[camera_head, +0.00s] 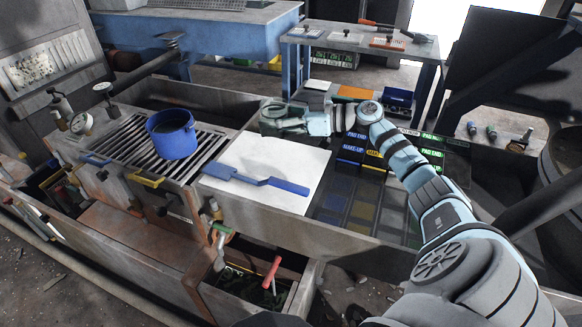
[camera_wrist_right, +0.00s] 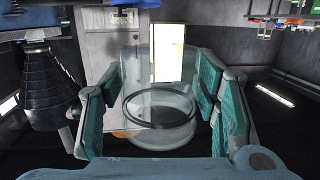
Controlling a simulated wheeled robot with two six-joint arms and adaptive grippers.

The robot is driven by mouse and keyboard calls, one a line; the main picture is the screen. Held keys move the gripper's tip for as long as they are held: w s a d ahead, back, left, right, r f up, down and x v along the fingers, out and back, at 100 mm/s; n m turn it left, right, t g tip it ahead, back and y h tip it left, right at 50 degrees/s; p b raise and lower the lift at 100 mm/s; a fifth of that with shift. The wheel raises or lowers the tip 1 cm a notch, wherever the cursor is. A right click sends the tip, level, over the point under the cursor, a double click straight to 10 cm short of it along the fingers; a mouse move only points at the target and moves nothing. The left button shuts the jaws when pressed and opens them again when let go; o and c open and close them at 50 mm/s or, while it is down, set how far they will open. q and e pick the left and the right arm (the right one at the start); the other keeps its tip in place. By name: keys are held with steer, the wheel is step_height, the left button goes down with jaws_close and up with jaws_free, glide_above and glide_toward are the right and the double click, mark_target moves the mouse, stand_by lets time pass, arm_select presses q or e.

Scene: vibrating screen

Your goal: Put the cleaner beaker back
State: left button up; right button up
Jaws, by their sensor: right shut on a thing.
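My right gripper (camera_head: 272,119) reaches in from the right over the bench, near the back edge of the white sheet (camera_head: 268,172). In the right wrist view my right gripper (camera_wrist_right: 162,112) has its teal fingers on both sides of a clear, see-through beaker (camera_wrist_right: 158,128) with a dark ring around it. The gripper is shut on the beaker. In the head view the beaker is hard to make out between the fingers. My left gripper is not in view.
A blue pot (camera_head: 172,136) stands on a slatted grate (camera_head: 125,150) at left. A blue spatula-like tool (camera_head: 255,180) lies on the white sheet. Labelled compartments (camera_head: 355,190) lie to the right. An open drawer (camera_head: 245,300) holds red- and green-handled tools. A side table (camera_head: 365,40) stands behind.

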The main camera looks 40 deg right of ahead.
steer(key=w+d+b, duration=0.3)
steer(key=d, duration=0.3)
arm_select(q)
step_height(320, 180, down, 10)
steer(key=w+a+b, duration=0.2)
steer(key=b, duration=0.4)
arm_select(e)
steer(key=m+h, duration=0.1)
glide_above(291, 164)
step_height(291, 164, down, 9)
step_height(291, 164, down, 3)
steer(key=shift+w+t+b, duration=0.1)
steer(key=shift+t+b, duration=0.3)
steer(key=shift+b, duration=0.3)
step_height(291, 164, down, 6)
steer(key=b, duration=0.3)
steer(key=shift+f+b, duration=0.25)
steer(key=shift+b, duration=0.15)
steer(key=shift+r, duration=0.1)
steer(key=o, duration=1.2)
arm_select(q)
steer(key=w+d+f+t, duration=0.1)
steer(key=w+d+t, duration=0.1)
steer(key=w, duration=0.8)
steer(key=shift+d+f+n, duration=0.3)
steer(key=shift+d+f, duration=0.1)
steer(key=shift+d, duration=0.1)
arm_select(e)
steer(key=shift+o, duration=0.2)
